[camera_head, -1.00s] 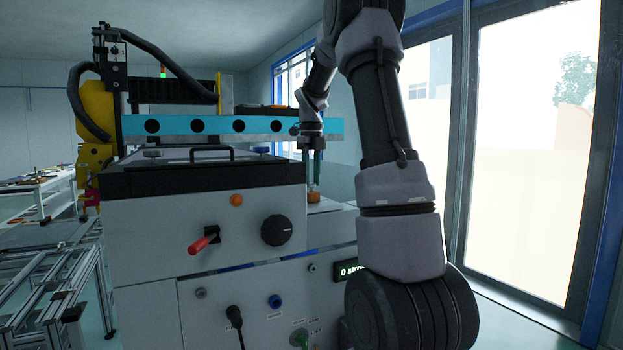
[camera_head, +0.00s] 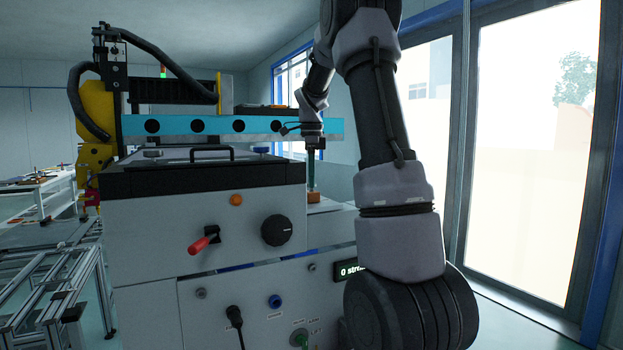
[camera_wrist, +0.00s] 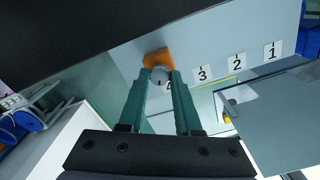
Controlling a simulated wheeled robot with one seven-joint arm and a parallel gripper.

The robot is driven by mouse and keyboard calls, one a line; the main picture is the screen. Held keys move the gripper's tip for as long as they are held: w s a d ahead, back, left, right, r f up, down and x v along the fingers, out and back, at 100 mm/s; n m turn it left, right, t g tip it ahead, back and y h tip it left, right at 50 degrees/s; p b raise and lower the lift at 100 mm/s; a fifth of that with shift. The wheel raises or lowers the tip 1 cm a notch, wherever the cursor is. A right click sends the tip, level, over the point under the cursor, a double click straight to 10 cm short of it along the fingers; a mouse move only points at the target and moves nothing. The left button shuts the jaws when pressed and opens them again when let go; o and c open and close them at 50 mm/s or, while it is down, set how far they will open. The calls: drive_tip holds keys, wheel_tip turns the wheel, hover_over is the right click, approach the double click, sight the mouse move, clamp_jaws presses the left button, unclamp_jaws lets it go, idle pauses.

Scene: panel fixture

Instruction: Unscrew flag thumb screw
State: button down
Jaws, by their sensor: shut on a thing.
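A round grey screw head (camera_wrist: 160,75) with a dark line on it shows between my fingertips in the wrist view. I take it for the flag thumb screw; its flag shape is not clear. It sits at the edge of an orange block (camera_wrist: 155,58). The same block (camera_head: 313,197) is small in the head view, on a light surface right of the dark-topped cabinet. My gripper (camera_wrist: 159,82) points down with its green fingers shut on the screw. In the head view the gripper (camera_head: 312,187) is just above the block, and the screw is too small to make out there.
Number labels (camera_wrist: 237,62) lie on the panel beside the screw. The cabinet (camera_head: 205,230) with a red lever (camera_head: 200,243) and black knob (camera_head: 277,231) stands left of my arm. A blue beam (camera_head: 225,125) spans behind my gripper. Windows are at the right.

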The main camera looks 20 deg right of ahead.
drive_tip(key=n, duration=1.2)
drive_tip(key=shift+n, duration=0.3)
drive_tip(key=n, duration=0.6)
drive_tip(key=shift+n, duration=0.3)
drive_tip(key=n, duration=0.6)
drive_tip(key=shift+n, duration=0.4)
drive_tip(key=c, duration=0.6)
unclamp_jaws()
wheel_tip(320, 180, up, 11)
drive_tip(key=shift+f, duration=0.1)
